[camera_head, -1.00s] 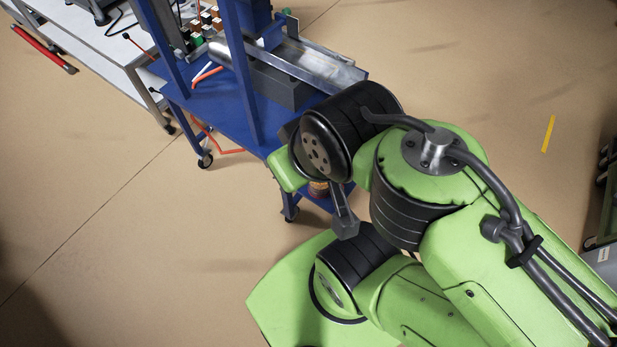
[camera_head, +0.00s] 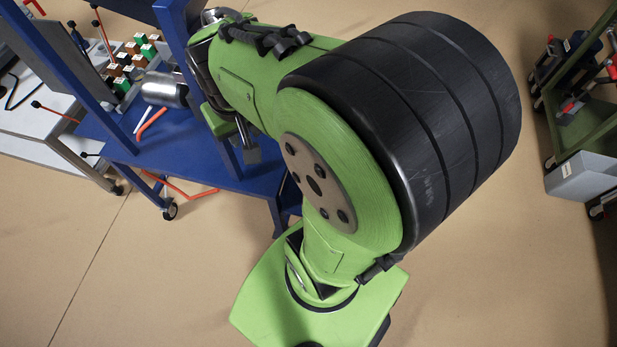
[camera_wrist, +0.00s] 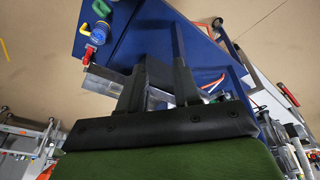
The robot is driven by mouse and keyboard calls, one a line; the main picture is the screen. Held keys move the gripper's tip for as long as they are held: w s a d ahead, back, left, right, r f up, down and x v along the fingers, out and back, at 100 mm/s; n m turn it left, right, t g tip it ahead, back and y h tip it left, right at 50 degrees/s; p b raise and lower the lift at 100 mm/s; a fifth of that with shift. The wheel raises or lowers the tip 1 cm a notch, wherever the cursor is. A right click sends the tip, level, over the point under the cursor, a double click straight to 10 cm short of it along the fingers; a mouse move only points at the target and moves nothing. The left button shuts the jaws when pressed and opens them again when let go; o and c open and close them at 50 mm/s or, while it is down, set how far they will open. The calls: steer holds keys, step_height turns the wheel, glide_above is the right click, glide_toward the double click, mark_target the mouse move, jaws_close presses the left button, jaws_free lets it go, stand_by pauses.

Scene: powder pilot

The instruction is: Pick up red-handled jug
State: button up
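I cannot pick out a red-handled jug for certain. In the wrist view a small red part (camera_wrist: 89,54) sits beside a blue cylinder (camera_wrist: 98,33) at the edge of the blue table; its full shape is too small to tell. In the head view a shiny metal vessel (camera_head: 164,90) lies on the blue table (camera_head: 190,145); no red handle shows on it. My gripper (camera_wrist: 158,82) has its two dark fingers apart, with nothing seen between them. In the head view a grey finger of it shows over the blue table, and my green arm hides part of that table.
A rack of coloured blocks (camera_head: 132,62) stands by the metal vessel, with an orange strip (camera_head: 151,122) near it. A white bench (camera_head: 40,125) is at left. A green cart (camera_head: 575,125) with small red parts and a grey bin (camera_head: 580,178) is at right. Open floor lies in front.

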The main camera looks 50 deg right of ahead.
steer(key=w+d+f+m+g+y+b, duration=0.1)
steer(key=d+f+m+g+b, duration=0.1)
steer(key=d+f, duration=0.6)
steer(key=w+d+f+m+g+b, duration=0.1)
steer(key=d+f+m+b, duration=0.2)
steer(key=f, duration=0.8)
steer(key=s+f+b, duration=0.1)
steer(key=f, duration=0.8)
steer(key=s+d+f+m+y+b, duration=0.1)
steer(key=s+f+b, duration=0.1)
steer(key=f, duration=0.7)
steer(key=s+d+f+m+y+b, duration=0.1)
steer(key=s+f+b, duration=0.1)
steer(key=f, duration=0.6)
steer(key=shift+d+f+g, duration=0.25)
steer(key=shift+f+g, duration=0.05)
steer(key=shift+f, duration=0.1)
steer(key=shift+r, duration=0.1)
jaws_close()
